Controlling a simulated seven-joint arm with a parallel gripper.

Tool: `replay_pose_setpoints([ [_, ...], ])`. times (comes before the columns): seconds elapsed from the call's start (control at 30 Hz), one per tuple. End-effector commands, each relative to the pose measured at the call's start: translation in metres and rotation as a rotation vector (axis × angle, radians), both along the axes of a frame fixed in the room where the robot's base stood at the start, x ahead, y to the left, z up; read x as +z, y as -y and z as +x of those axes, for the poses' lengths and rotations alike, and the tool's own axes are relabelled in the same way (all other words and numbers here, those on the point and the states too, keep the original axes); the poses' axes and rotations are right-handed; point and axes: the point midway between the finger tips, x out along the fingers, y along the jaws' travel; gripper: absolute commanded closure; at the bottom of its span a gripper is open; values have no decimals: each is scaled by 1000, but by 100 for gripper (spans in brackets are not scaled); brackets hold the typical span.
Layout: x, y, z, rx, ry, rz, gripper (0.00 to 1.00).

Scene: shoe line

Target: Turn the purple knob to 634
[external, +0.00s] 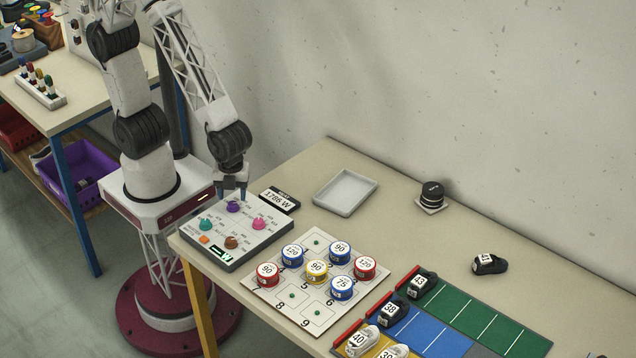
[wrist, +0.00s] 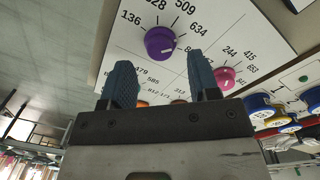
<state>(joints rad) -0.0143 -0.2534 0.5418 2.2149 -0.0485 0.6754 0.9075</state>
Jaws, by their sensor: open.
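The purple knob (wrist: 160,42) sits on a light control panel (wrist: 115,55), with number labels around it, including 136, 509 and 634. A light mark on the knob seems to point to the right and slightly down, below the 634 label; its exact reading is unclear. In the external view the purple knob (external: 233,207) is at the back of the panel (external: 262,239). My gripper (external: 231,194) points down just above it. In the wrist view my gripper (wrist: 160,72) is open and empty, its two blue fingers apart, the knob appearing beyond and between the tips.
A display reading 1785 W (external: 279,200) stands behind. A board with several coloured tins (external: 317,312) lies to the right.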

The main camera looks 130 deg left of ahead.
Motion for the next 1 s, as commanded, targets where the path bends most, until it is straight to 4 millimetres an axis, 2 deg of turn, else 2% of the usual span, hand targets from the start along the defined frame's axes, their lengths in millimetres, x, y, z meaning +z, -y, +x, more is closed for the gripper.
replay_pose_setpoints([
  [0.2, 29, -1, 2, 0, 4, 0, 44],
  [0.4, 47, -1, 2, 0, 1, 0, 44],
  [1.0, 57, -1, -1, 15, 7, 1, 44],
])
